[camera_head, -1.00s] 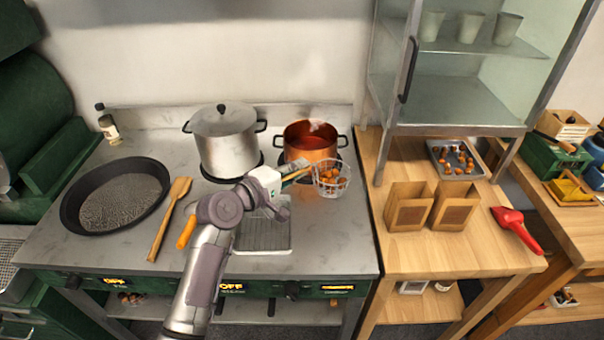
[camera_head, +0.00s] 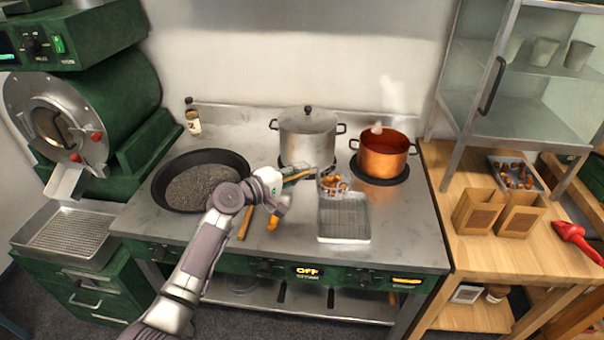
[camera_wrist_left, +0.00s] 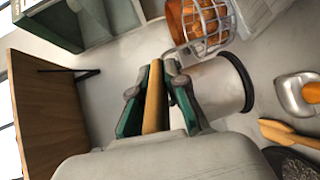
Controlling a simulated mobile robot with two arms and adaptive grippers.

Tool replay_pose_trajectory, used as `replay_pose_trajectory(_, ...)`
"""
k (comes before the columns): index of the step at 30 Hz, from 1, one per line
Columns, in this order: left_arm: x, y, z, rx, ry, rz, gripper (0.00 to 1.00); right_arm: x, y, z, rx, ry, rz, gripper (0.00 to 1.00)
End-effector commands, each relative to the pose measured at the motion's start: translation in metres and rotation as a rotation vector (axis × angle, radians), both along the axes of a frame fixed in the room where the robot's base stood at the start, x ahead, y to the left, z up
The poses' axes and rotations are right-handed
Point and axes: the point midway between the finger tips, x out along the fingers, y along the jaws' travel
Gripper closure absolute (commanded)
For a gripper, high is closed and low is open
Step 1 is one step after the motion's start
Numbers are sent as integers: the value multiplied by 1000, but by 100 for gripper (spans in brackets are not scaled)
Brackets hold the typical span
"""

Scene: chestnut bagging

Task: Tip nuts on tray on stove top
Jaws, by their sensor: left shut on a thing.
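My left gripper (camera_head: 290,177) is shut on the wooden handle (camera_wrist_left: 153,95) of a wire basket (camera_head: 333,187). Brown nuts (camera_head: 333,181) sit in the basket, which also shows at the top of the left wrist view (camera_wrist_left: 228,12). The metal tray (camera_head: 343,232) lies on the stove top (camera_head: 395,245). In the head view the basket overlaps the tray's back edge; I cannot tell its exact height. No nuts show on the visible part of the tray. My right gripper is not in view.
A black pan (camera_head: 237,160) with grey grains is at the left. A steel pot (camera_head: 307,140) and a steaming copper pot (camera_head: 383,160) stand at the back. A wooden utensil (camera_head: 245,222) lies left of the tray. Paper bags (camera_head: 476,212) stand on the right table.

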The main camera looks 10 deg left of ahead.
Motion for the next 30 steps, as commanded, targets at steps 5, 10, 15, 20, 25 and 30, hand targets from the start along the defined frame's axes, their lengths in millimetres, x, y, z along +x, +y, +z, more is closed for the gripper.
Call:
replay_pose_trajectory(5,-6,-7,-5,64,-69,0,100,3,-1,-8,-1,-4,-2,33)
replay_pose_trajectory(10,-14,-14,-10,151,-155,-1,100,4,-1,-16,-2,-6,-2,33)
replay_pose_trajectory(15,-22,-22,-15,239,-243,0,100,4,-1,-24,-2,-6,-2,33)
replay_pose_trajectory(20,-29,-29,-19,319,-324,1,100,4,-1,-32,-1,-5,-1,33)
replay_pose_trajectory(25,-37,-37,-24,404,-407,1,100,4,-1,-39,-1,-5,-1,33)
replay_pose_trajectory(30,-44,-45,-28,483,-489,1,100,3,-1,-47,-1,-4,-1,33)
